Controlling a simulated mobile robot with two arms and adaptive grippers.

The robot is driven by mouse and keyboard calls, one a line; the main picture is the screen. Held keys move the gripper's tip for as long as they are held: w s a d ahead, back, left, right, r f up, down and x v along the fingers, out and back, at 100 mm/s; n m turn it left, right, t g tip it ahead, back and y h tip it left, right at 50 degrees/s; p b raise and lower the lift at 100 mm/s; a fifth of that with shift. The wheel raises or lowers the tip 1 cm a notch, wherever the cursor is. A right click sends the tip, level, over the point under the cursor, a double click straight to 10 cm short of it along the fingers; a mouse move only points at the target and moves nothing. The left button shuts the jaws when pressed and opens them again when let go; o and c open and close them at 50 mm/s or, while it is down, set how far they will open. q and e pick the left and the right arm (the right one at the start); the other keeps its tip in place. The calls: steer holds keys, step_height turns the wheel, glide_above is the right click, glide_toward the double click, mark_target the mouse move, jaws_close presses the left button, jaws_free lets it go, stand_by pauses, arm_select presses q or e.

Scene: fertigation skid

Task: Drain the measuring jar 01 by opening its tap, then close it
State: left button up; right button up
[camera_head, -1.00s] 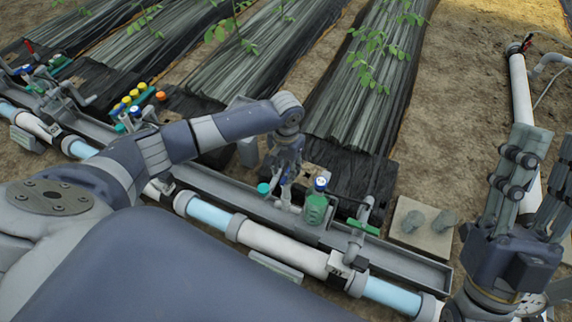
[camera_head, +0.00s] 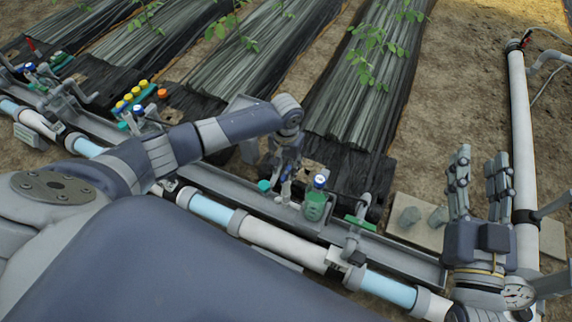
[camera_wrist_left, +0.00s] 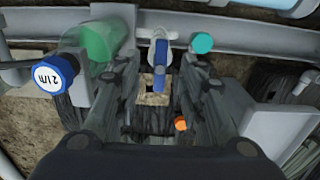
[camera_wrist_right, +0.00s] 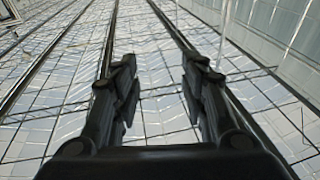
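My left gripper (camera_head: 284,186) reaches down at the pipe rail, next to a green jar (camera_head: 314,207) with a blue cap. In the left wrist view its two fingers (camera_wrist_left: 168,72) are apart, with a small blue-handled tap (camera_wrist_left: 160,62) in the gap between them. Whether either finger touches the tap cannot be told. The green jar (camera_wrist_left: 103,42) lies just left of the fingers there; its cap label is upside down. No label clearly reading 01 shows. My right gripper (camera_head: 482,182) is raised at the right, open and empty; its fingers (camera_wrist_right: 160,75) are apart in the right wrist view.
A teal cap (camera_wrist_left: 202,43) sits close to the right finger in the left wrist view. A green lever (camera_head: 361,222) stands right of the jar. A grey slab (camera_head: 418,222) lies behind the rail. A white upright pipe (camera_head: 522,130) stands beside my right gripper. Yellow-capped bottles (camera_head: 130,96) are at left.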

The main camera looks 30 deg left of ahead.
mark_target(286, 173)
arm_select(q)
steer(key=shift+f, duration=0.1)
steer(key=shift+f+b, duration=0.3)
steer(key=shift+f, duration=0.7)
steer(key=shift+f+b, duration=0.4)
steer(key=shift+f, duration=0.75)
jaws_close()
arm_select(e)
step_height(286, 173, up, 6)
steer(key=s+t+y, duration=0.1)
steer(key=s+t, duration=0.1)
steer(key=t, duration=0.1)
steer(key=shift+a+t, duration=0.15)
steer(key=shift+t, duration=0.25)
